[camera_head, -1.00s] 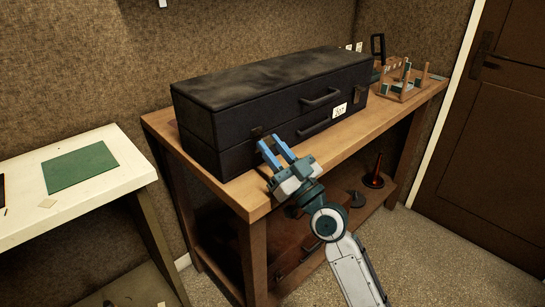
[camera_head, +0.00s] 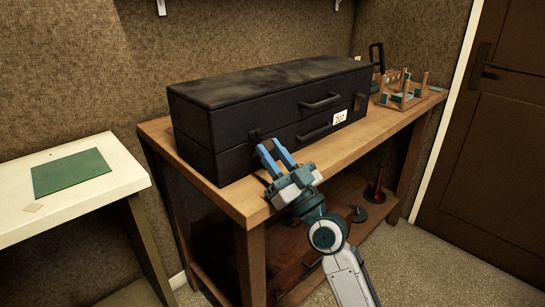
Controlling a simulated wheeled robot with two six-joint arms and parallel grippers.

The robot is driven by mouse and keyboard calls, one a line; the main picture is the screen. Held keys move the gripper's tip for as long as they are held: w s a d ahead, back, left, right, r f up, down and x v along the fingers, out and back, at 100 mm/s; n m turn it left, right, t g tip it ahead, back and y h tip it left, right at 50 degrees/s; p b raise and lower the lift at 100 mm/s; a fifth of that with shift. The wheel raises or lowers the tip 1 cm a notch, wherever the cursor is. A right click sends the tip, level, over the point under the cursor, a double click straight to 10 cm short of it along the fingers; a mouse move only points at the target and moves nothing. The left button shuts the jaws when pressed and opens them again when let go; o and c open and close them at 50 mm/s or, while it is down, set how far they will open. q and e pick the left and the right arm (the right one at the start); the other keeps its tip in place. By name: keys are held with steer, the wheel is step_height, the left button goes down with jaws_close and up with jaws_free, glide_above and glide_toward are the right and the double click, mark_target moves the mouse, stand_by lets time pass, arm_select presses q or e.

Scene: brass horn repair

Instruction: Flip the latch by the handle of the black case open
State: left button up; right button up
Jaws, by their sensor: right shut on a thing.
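The black case (camera_head: 240,105) lies on the wooden bench with its lid down. Its front has an upper handle (camera_head: 320,102), a lower handle (camera_head: 314,132) and a small white label (camera_head: 339,117). A small dark latch (camera_head: 254,133) sits at the left of the front seam; another latch (camera_head: 357,102) is at the right. My right gripper (camera_head: 271,146) has its blue fingers against the lower front, just below and right of the left latch. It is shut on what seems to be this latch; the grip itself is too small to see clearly. My left gripper is out of view.
The wooden bench (camera_head: 350,147) has a narrow free strip before the case. A wooden rack (camera_head: 405,96) stands at its right end. A white table (camera_head: 110,190) with a green mat (camera_head: 70,171) is at left. Dark cone-shaped items (camera_head: 374,190) stand on the lower shelf.

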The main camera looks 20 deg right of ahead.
stand_by(0.4)
steer(key=o, duration=1)
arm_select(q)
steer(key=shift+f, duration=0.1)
arm_select(e)
steer(key=shift+f, duration=0.1)
steer(key=shift+s+d+f, duration=0.1)
steer(key=shift+s+f, duration=0.1)
steer(key=shift+s, duration=0.05)
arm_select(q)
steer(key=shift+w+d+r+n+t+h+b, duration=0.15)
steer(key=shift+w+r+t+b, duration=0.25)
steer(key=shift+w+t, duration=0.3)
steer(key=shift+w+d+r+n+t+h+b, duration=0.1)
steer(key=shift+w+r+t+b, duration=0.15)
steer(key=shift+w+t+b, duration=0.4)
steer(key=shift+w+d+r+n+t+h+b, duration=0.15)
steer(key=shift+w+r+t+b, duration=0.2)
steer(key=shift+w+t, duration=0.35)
arm_select(e)
steer(key=shift+v, duration=5.05)
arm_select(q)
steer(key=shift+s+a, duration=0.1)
